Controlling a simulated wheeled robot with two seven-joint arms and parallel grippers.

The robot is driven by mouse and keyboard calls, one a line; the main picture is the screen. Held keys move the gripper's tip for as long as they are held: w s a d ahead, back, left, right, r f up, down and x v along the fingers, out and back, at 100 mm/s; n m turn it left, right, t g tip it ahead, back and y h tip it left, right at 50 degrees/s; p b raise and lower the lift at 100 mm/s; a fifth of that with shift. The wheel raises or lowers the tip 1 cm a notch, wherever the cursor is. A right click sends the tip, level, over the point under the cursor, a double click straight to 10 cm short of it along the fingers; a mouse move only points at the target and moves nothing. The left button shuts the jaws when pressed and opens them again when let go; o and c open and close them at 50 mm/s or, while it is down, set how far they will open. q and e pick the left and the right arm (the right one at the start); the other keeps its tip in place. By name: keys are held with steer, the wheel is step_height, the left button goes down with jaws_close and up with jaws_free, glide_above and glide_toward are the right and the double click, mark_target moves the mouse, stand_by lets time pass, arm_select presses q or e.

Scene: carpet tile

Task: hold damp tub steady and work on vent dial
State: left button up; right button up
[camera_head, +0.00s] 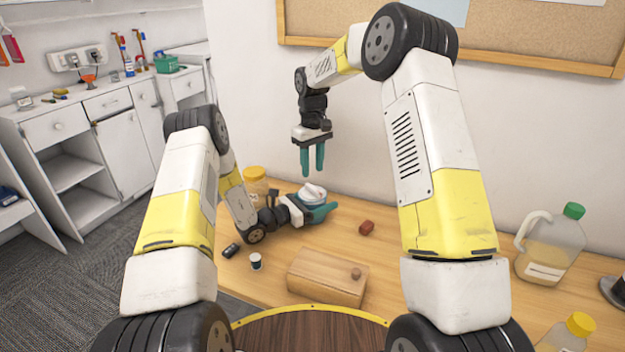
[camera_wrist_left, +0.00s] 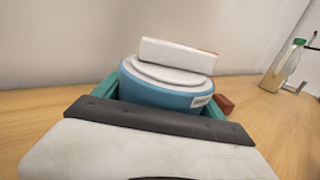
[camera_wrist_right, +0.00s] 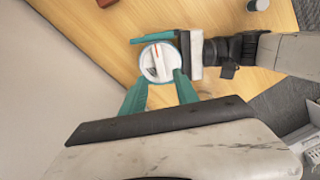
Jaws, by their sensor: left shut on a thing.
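The damp tub (camera_head: 311,200) is a round blue tub with a white lid, upright on the wooden table near the wall. Its vent dial (camera_wrist_left: 178,55) is a raised white bar across the lid; from above, the dial (camera_wrist_right: 155,62) shows a red mark. My left gripper (camera_head: 317,210) is shut on the tub, one teal finger on either side of its wall. My right gripper (camera_head: 312,165) points down above the tub, apart from it. Its two fingers (camera_wrist_right: 160,92) are spread with nothing between them.
A yellow-lidded jar (camera_head: 255,185) stands behind my left wrist. A red block (camera_head: 367,228) lies right of the tub. A wooden box (camera_head: 325,278), a small cup (camera_head: 256,262) and a black item (camera_head: 232,250) are nearer. A green-capped jug (camera_head: 550,250) stands far right.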

mark_target(312, 186)
step_height(312, 186, up, 6)
steer(key=shift+f, duration=0.2)
arm_select(q)
steer(key=o, duration=1.6)
steer(key=shift+c, duration=0.2)
steer(key=shift+a, duration=0.1)
